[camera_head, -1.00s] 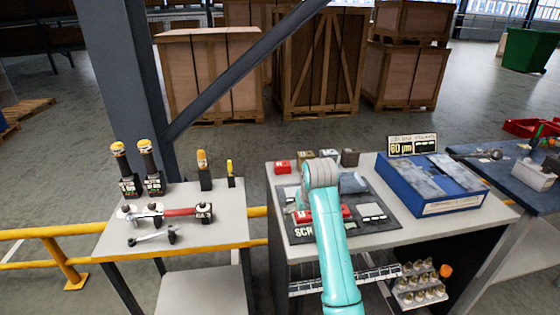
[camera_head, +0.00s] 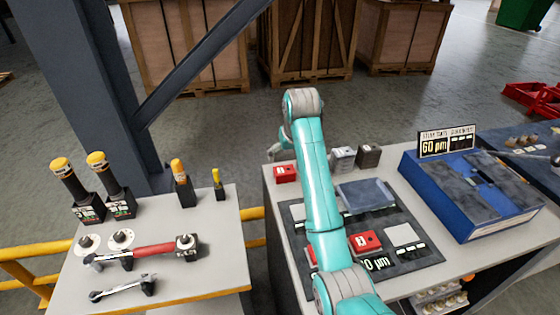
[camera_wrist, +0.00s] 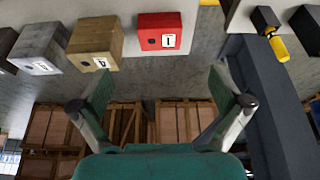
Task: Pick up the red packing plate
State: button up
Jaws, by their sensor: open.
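A small red block (camera_head: 286,173) with a white label sits at the back left corner of the right-hand table. In the wrist view the same red block (camera_wrist: 160,33) shows the label "1" at the top, ahead of my fingers. Another red piece (camera_head: 366,241) lies on the dark mat, partly beside my arm. I cannot tell for sure which is the packing plate. My gripper (camera_wrist: 162,95) is open and empty, its fingers wide apart and short of the red block. In the head view my gripper is mostly hidden behind my arm, near the table's back edge.
A tan block (camera_wrist: 95,43) and a grey block (camera_wrist: 42,46) stand in a row beside the red block. A blue case (camera_head: 470,205) with a "60 µm" sign fills the table's right. A left table (camera_head: 215,270) holds tools. Wooden crates (camera_head: 190,45) stand behind.

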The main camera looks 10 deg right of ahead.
aim_at(285, 170)
jog(key=x, duration=0.7)
jog(key=w+x, duration=0.1)
jog(key=x, duration=0.3)
jog(key=shift+r, duration=0.2)
jog(key=c, duration=1.6)
notch_tip(285, 170, up, 10)
jog(key=shift+r, duration=0.1)
jog(key=shift+d, duration=0.1)
